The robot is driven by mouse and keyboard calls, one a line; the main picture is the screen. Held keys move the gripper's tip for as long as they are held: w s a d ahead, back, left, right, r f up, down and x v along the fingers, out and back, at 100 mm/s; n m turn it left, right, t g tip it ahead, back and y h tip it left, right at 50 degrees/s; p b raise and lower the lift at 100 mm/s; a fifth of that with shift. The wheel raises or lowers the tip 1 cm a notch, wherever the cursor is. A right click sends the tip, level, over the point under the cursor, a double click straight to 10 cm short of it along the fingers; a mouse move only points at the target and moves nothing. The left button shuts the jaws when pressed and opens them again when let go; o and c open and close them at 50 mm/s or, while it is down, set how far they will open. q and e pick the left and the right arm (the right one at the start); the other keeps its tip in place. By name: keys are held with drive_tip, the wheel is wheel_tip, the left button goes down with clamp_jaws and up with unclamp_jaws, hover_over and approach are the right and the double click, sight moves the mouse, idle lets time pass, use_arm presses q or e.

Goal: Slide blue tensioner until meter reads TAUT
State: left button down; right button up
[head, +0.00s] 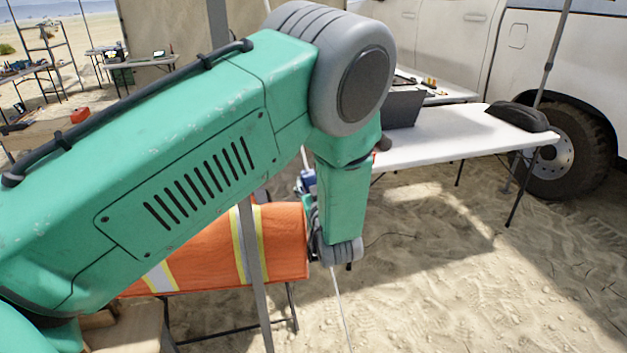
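My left arm, green and grey, crosses the view from the left and bends down at the centre. My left gripper (322,240) is at its lower end, seen small and partly covered by the forearm. I cannot tell whether its fingers are open or shut. A small blue part (306,183), which looks like the blue tensioner, shows just left of the forearm, above the gripper. A thin pale line (341,308) runs down past the gripper to the sand. Contact between gripper and tensioner cannot be made out. No meter or reading is visible. My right gripper is not in view.
An orange cloth with reflective stripes (278,242) hangs left of the gripper. A grey pole (254,285) stands in front of it. A white table (450,135) is at the right, before a white vehicle (455,40). Open sand lies at the lower right.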

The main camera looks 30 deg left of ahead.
use_arm(q)
drive_tip(key=shift+w+a+r, duration=0.15)
drive_tip(key=shift+w+a, duration=0.1)
drive_tip(key=shift+a, duration=0.25)
drive_tip(key=shift+w+d, duration=0.2)
drive_tip(key=shift+w, duration=0.05)
drive_tip(key=shift+a+r, duration=0.2)
drive_tip(key=shift+r, duration=0.25)
drive_tip(key=c, duration=1.6)
unclamp_jaws()
drive_tip(key=o, duration=0.4)
drive_tip(key=shift+f, duration=0.15)
drive_tip(key=shift+o, duration=0.2)
drive_tip(key=shift+w+a+f, duration=0.15)
drive_tip(key=shift+w+f, duration=0.1)
drive_tip(key=shift+f, duration=0.05)
drive_tip(key=shift+s, duration=0.35)
drive_tip(key=v, duration=1.1)
drive_tip(key=shift+d, duration=0.3)
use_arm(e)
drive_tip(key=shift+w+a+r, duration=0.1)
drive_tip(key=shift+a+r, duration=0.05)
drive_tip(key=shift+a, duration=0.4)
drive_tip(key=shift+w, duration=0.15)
